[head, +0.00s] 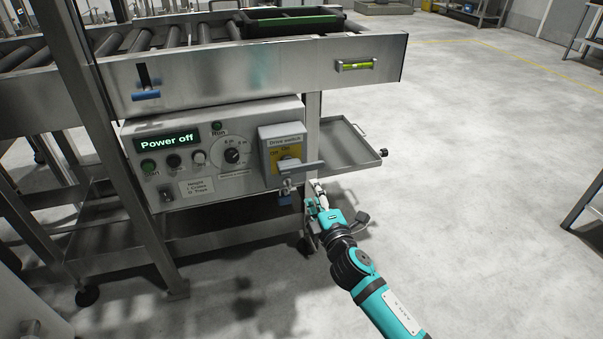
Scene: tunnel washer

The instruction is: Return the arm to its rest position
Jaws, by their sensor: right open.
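My right arm (372,285) comes in from the lower right, stretched out toward the machine. My right gripper (316,196) is open, just below and to the right of the drive switch (283,150). I cannot tell whether its fingers touch anything there. The drive switch is a grey box with a yellow plate and a grey handle that sticks out to the right. The control panel (220,179) carries a display (167,141) that reads "Power off". My left gripper is not in view.
A roller conveyor (255,71) runs above the panel, with a black crate (290,33) on it. A metal tray (345,155) juts out to the right of the switch box. Steel legs (130,160) stand at the left. The floor (480,170) to the right is clear.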

